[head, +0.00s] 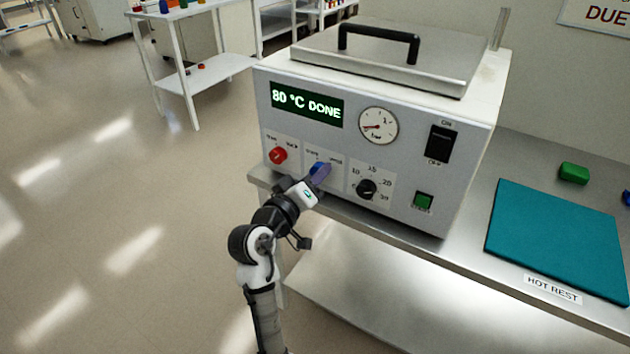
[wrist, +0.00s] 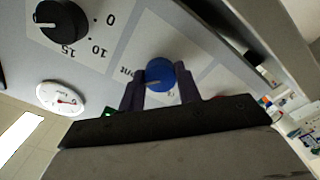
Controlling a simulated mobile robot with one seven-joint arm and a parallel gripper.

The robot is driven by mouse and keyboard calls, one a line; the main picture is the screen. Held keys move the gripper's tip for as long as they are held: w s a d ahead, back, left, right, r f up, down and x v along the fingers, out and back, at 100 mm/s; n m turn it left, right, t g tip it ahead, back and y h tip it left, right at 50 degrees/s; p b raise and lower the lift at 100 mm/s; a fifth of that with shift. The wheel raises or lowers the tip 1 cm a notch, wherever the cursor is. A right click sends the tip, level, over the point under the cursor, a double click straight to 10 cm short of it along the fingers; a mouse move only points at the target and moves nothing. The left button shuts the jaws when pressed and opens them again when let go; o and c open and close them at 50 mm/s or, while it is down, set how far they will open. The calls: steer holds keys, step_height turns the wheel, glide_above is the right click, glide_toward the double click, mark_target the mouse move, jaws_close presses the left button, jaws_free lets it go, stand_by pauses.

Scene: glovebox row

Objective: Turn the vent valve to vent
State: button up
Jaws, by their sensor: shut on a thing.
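The vent valve is a blue knob (wrist: 159,73) on the front panel of the grey-white machine (head: 375,155). In the head view only a bit of the blue knob (head: 318,168) shows behind my gripper. My gripper (wrist: 160,88) has its two dark fingers on either side of the blue knob and is shut on it. A pale pointer line on the knob shows in the wrist view. The labels beside it are partly hidden by the fingers, so I cannot tell which mark the pointer meets.
A red knob (head: 278,155) is left of the blue one, and a black dial (head: 367,189) is to its right. A gauge (head: 378,126), a display reading "80 °C DONE" (head: 307,104), a black switch (head: 441,144) and a green button (head: 423,201) share the panel. A teal mat (head: 556,238) lies right.

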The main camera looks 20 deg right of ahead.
stand_by(0.4)
steer(key=o, duration=1)
steer(key=shift+c, duration=0.2)
steer(key=shift+a, duration=0.1)
steer(key=b+v, duration=0.2)
steer(key=v, duration=1.1)
steer(key=shift+s+a, duration=0.25)
steer(key=shift+s, duration=0.05)
